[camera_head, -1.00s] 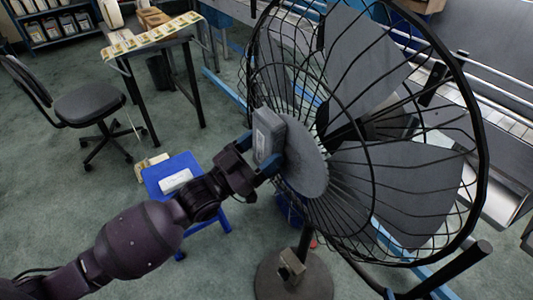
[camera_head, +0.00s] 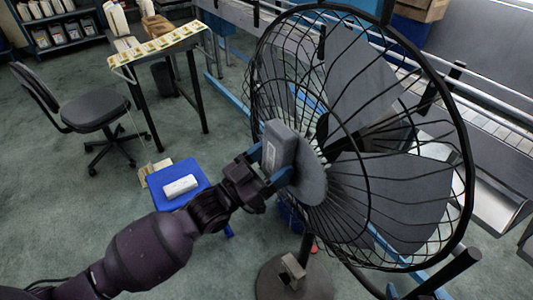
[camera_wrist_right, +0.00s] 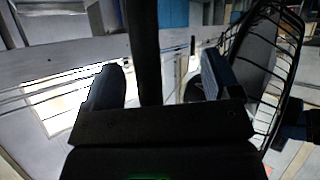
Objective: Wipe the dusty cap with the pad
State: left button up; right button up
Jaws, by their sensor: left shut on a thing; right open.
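The dusty cap is the round grey hub (camera_head: 313,182) at the front centre of the black fan cage. My left gripper (camera_head: 273,164) is shut on a grey block-shaped pad (camera_head: 280,143). The pad lies at the upper left face of the cap and hides part of it; I cannot tell whether they touch. My right gripper (camera_wrist_right: 160,85) is open in the right wrist view, with a dark pole (camera_wrist_right: 148,50) seen between its fingers. I cannot tell whether the pole is within its grasp.
The fan cage (camera_head: 408,262) fills the right half, on a round base (camera_head: 270,281). A blue stool (camera_head: 165,201) with a white box (camera_head: 180,186) stands left of the base. A chair (camera_head: 85,110) and table (camera_head: 165,48) stand behind. A conveyor runs behind the fan.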

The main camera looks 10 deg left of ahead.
aim_at(314, 178)
pick_arm(q)
jog(key=shift+s+d+r+p, duration=0.1)
jog(key=shift+s+d+p, duration=0.75)
jog(key=shift+s+d, duration=0.85)
pick_arm(e)
jog(key=shift+w+r, duration=0.2)
jog(key=shift+r, duration=1.05)
pick_arm(q)
jog(key=shift+s+d+p, duration=0.55)
jog(key=shift+s+d, duration=0.9)
jog(key=shift+d, duration=0.05)
pick_arm(e)
jog(key=shift+r, duration=0.75)
pick_arm(q)
jog(key=shift+s+a, duration=0.3)
pick_arm(e)
jog(key=shift+w+r, duration=0.15)
jog(key=shift+r, duration=0.05)
jog(key=shift+r+p, duration=0.6)
jog(key=shift+p, duration=0.1)
pick_arm(q)
jog(key=shift+s+a, duration=1.8)
pick_arm(e)
jog(key=shift+r, duration=0.2)
pick_arm(q)
jog(key=shift+a, duration=0.1)
